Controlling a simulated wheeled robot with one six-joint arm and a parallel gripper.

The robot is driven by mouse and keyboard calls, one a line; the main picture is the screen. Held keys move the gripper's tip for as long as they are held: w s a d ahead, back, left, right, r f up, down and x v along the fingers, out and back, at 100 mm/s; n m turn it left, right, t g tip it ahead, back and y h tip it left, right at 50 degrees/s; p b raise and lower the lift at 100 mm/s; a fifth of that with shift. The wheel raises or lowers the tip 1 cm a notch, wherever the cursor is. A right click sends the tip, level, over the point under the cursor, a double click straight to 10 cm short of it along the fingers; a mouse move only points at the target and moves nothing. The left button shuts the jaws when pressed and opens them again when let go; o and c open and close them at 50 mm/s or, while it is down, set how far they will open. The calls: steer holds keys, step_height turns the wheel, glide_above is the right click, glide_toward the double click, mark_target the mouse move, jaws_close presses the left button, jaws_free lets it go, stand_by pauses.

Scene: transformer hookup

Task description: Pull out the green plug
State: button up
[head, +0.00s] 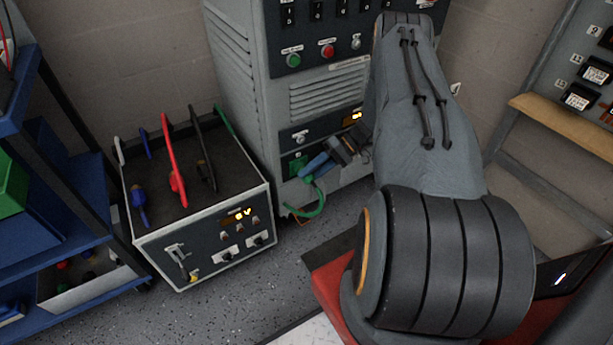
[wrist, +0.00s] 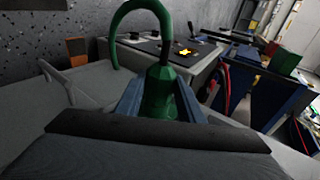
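The green plug (wrist: 160,92) sits between the two blue fingers of my gripper (wrist: 160,100) in the wrist view. The fingers press on both its sides, and its lower end is hidden by the dark gripper body. A green cable (wrist: 122,22) leaves its tapered end and loops over to the left. The green cable (head: 318,205) hangs below the fingers. I cannot tell whether the plug touches the socket.
A power box (head: 205,240) with a lit display stands left of my gripper, with red, black, blue, white and green leads on top. A blue shelf cart (head: 75,185) is at the far left. Bare speckled floor (head: 235,300) lies in front.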

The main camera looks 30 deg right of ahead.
steer(key=shift+a+r+h+p, duration=0.15)
steer(key=shift+h+p, duration=0.45)
steer(key=shift+p, duration=0.5)
steer(key=shift+a+r+h+p, duration=0.1)
steer(key=shift+h+p, duration=0.5)
steer(key=shift+p, duration=0.45)
steer(key=shift+a+r+h+p, duration=0.1)
steer(key=shift+h+p, duration=2.2)
steer(key=shift+p, duration=0.95)
steer(key=shift+n, duration=0.3)
steer(key=o, duration=1.1)
steer(key=shift+c, duration=1.6)
